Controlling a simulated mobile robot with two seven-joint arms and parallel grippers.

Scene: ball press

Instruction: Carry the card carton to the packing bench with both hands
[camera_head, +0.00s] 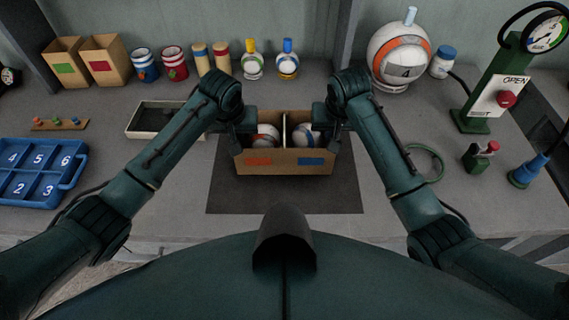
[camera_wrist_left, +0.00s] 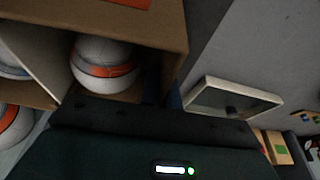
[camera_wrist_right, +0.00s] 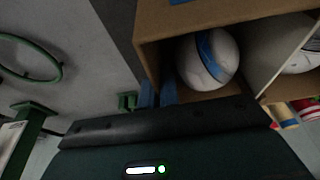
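The card carton (camera_head: 284,168) is an open brown box with a divider, over the dark mat (camera_head: 230,190). Its front has a red and a blue patch. A white ball with an orange band (camera_wrist_left: 104,65) sits in the left compartment and a white ball with a blue band (camera_wrist_right: 207,60) in the right one. My left gripper (camera_head: 238,135) is at the left side wall, my right gripper (camera_head: 333,130) at the right side wall. Each has its close-set blue fingers on either side of the wall. Whether the carton touches the mat is unclear.
A shallow tray (camera_head: 150,120) is left of the carton and a blue numbered tray (camera_head: 45,170) further left. A green ring (camera_head: 425,162) and a green press stand (camera_head: 490,90) are to the right. Cans, bottles and bags line the back. The front bench is clear.

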